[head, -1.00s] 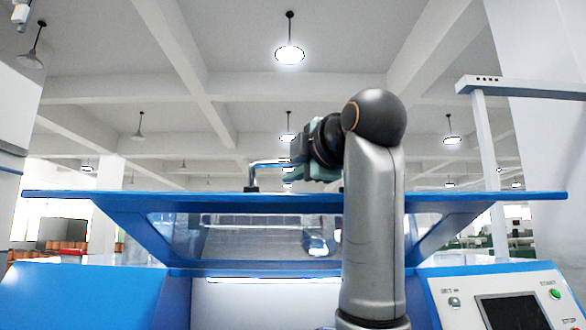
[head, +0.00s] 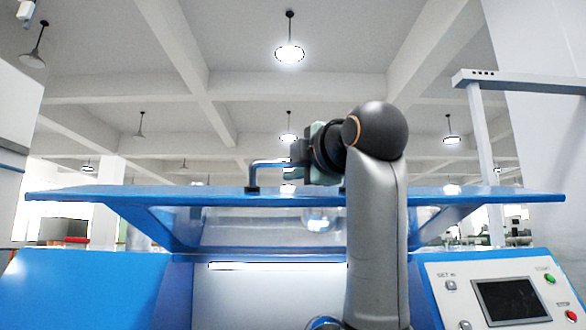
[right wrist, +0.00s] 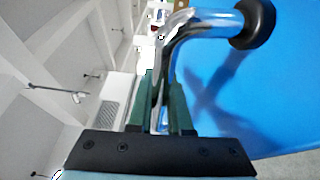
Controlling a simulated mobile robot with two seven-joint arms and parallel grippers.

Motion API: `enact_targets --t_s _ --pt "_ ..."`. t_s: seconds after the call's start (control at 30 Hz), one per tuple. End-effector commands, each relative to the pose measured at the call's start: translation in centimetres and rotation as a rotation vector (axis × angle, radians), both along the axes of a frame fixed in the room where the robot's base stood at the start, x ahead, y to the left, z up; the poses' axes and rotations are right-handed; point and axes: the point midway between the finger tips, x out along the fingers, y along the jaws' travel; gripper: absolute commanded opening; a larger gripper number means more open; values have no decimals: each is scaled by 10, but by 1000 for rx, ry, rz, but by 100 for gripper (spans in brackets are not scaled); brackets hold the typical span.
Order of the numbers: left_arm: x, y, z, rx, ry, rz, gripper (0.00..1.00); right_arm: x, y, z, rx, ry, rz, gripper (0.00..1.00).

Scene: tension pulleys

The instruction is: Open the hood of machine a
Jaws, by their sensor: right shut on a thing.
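Machine a's blue hood (head: 420,196) spans the middle of the head view, with its wide edge nearly level above the machine's body. A clear window (head: 265,226) shows beneath that edge, between slanted blue sides. How far the hood is open is hard to tell. A chrome bar handle (head: 268,162) with dark feet stands on the hood. My right gripper (head: 301,160) is at the handle's right part. In the right wrist view, its green fingers (right wrist: 164,95) are shut on the handle (right wrist: 183,38), with the blue hood surface to the right. My left gripper is not in view.
A control panel (head: 497,290) with a dark screen and several buttons is on the machine's front at lower right. The blue front body (head: 85,300) fills the lower left. A white post (head: 483,140) stands at right. Space above the hood looks clear.

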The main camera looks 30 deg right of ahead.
Motion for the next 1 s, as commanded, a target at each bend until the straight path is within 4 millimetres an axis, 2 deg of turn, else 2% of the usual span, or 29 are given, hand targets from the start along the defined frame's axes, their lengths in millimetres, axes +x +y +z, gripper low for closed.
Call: enact_targets --t_s 0.03,0.2,0.5,0.73,1.0 --pt "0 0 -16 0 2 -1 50 0 -1 -16 -6 -7 -3 0" --pt "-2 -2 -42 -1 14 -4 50 -2 0 -39 -28 -42 -4 0" --pt "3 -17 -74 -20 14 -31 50 -6 3 -79 -65 -105 -3 0" --pt "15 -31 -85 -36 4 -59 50 -10 5 -104 -92 -147 -3 0" --pt "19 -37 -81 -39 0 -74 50 -11 7 -109 -102 -163 -1 0"
